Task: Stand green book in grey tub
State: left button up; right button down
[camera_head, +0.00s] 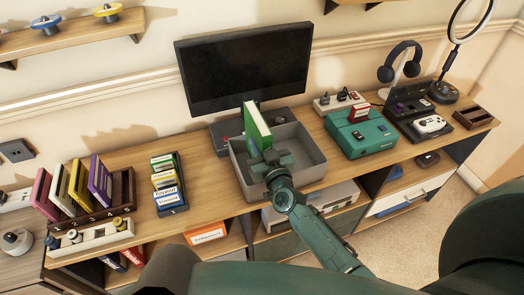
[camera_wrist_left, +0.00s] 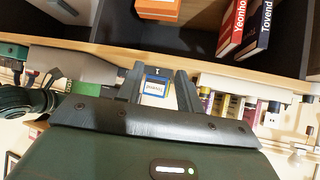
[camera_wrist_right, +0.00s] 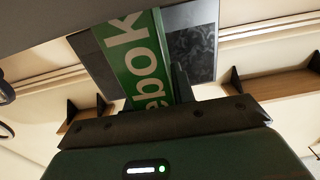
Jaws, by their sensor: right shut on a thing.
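The green book (camera_head: 257,128) is upright, slightly tilted, at the left part of the grey tub (camera_head: 308,163) in the head view. My right gripper (camera_head: 270,160) is shut on its near lower part, over the tub. In the right wrist view the book's green cover with white letters (camera_wrist_right: 135,60) rises between the fingers. The gripper hides the book's lower end, so I cannot tell whether it touches the tub floor. My left gripper (camera_wrist_left: 158,88) shows in the left wrist view with its fingers apart and nothing between them.
A black monitor (camera_head: 245,70) stands behind the tub. A cartridge rack (camera_head: 168,185) and a brown book rack (camera_head: 122,190) with several books are left of it. A green console (camera_head: 360,133) is close on the right. Bare desk (camera_head: 215,180) shows left of the tub.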

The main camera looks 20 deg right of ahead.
notch_tip(320, 180, down, 3)
jog(key=b, duration=0.2)
jog(key=shift+w+f+b, duration=0.1)
jog(key=shift+f+b, duration=0.05)
jog(key=shift+b, duration=0.2)
jog(key=c, duration=1.6)
grip_release()
jog(key=shift+f, duration=0.15)
jog(key=o, duration=0.4)
jog(key=shift+o, duration=0.2)
